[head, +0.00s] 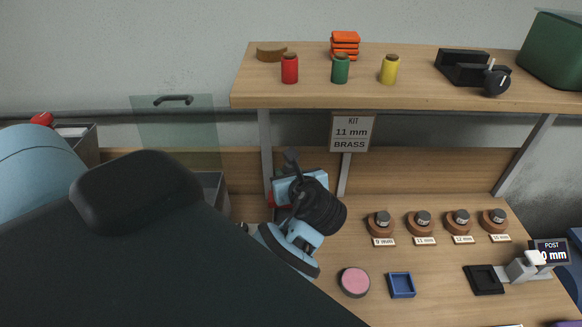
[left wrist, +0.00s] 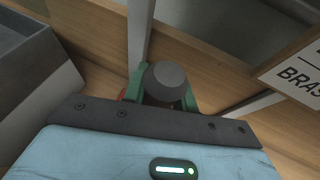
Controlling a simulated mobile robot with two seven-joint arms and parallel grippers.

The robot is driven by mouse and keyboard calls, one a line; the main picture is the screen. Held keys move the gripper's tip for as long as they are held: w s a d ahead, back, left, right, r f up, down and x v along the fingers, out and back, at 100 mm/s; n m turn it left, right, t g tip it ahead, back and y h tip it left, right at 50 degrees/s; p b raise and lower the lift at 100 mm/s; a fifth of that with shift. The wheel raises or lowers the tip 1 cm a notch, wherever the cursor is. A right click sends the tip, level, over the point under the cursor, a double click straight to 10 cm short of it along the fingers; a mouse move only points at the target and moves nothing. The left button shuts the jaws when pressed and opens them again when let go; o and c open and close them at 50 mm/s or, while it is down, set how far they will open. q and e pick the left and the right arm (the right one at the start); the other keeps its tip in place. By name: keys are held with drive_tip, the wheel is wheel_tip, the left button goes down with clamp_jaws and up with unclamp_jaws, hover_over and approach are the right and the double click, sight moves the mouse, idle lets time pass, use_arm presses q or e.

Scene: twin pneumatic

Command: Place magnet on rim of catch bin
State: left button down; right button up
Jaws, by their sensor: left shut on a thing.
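My left gripper (head: 299,187) is in front of the left shelf post, below the shelf. In the left wrist view its green fingers (left wrist: 167,100) are shut around a dark grey, round-ended piece, which I take to be the magnet (left wrist: 166,78). In the head view the wrist hides most of it. A grey open bin, apparently the catch bin (head: 213,184), stands left of the gripper, its front largely covered by my arm. Its wall and rim also show at the left of the left wrist view (left wrist: 58,78), apart from the held piece. My right gripper is not in view.
A clear panel with a dark handle (head: 174,99) stands by the bin. The wooden shelf (head: 400,97) overhangs the bench. Several ring stands, a pink disc (head: 354,282), a blue tray (head: 388,287) and a digital post (head: 525,269) lie right. Another grey bin (head: 90,147) is far left.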

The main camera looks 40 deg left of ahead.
use_arm(q)
drive_tip(key=shift+s+d+r, duration=0.1)
drive_tip(key=shift+s+r, duration=0.05)
drive_tip(key=shift+s, duration=0.1)
drive_tip(key=c, duration=1.6)
unclamp_jaws()
drive_tip(key=shift+f, duration=0.25)
drive_tip(key=o, duration=0.5)
